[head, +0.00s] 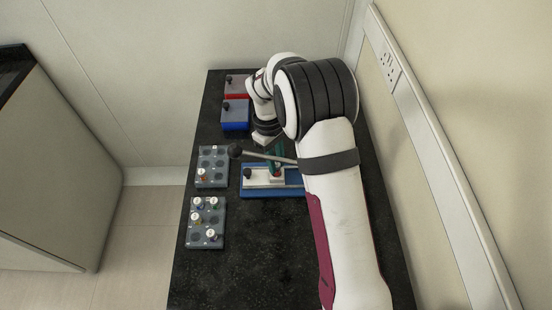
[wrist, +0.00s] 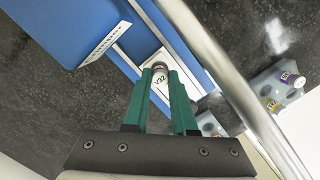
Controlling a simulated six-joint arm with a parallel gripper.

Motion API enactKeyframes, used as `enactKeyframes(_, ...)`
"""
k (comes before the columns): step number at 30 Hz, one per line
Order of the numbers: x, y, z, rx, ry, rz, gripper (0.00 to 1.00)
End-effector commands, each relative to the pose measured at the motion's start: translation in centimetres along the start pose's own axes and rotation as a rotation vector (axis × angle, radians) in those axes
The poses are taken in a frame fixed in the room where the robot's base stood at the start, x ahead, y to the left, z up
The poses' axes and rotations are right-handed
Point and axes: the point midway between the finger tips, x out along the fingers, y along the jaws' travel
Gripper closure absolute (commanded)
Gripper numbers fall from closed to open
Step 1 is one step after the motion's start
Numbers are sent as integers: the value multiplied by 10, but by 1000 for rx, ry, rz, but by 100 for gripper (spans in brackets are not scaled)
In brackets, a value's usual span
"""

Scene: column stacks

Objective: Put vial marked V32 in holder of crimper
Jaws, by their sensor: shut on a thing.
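The vial marked V32 (wrist: 159,76) is between the green fingertips of my gripper (wrist: 161,86) in the wrist view, with its label facing the camera. My gripper (head: 276,163) is shut on it over the crimper (head: 248,192), a blue base with a white plate. The white plate (wrist: 143,42) lies under the vial in the wrist view. I cannot tell whether the vial touches the holder, which is hidden behind the vial and fingers. In the head view the vial cannot be made out.
The crimper's metal lever (head: 262,155) with a black knob (head: 235,151) passes close by my gripper. Two grey racks (head: 222,153) (head: 193,238) with capped vials stand at left. A red box (head: 240,84) and a blue box (head: 235,115) stand behind. The front counter is clear.

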Motion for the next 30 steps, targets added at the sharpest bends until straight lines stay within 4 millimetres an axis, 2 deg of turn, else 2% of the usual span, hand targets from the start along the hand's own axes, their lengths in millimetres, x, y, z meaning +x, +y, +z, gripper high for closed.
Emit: enactKeyframes(30, 12, 0, -2, 0, 0, 0, 100)
